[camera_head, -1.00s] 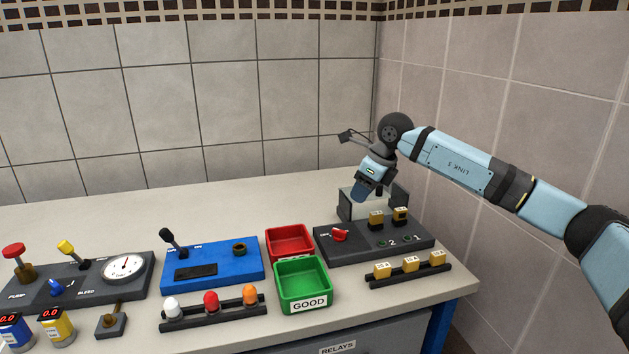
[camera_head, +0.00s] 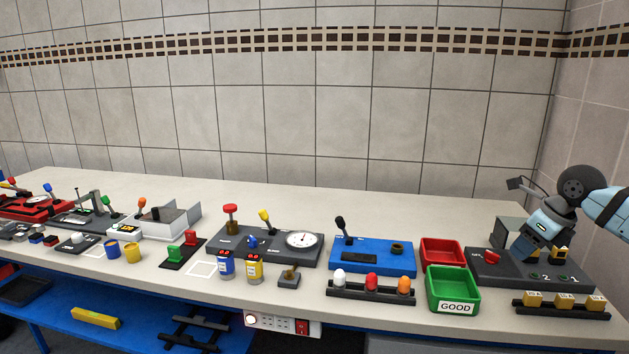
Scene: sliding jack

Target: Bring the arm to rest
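My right arm comes in from the right edge. Its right gripper (camera_head: 524,248) points down over the dark relay panel (camera_head: 488,271) at the right end of the bench. The fingers are dark and small, and I cannot tell whether they are open or shut. They overlap the grey box (camera_head: 507,231) at the back of the panel; whether they touch anything is unclear. A yellow relay (camera_head: 561,254) sits on the panel just right of the fingers. My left gripper is not in view.
A red bin (camera_head: 441,252) and a green bin (camera_head: 453,291) labelled GOOD stand left of the panel. A rack (camera_head: 562,309) of yellow relays lies in front. A blue lever panel (camera_head: 372,258) and a gauge panel (camera_head: 262,246) stand further left. The bench's back strip is clear.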

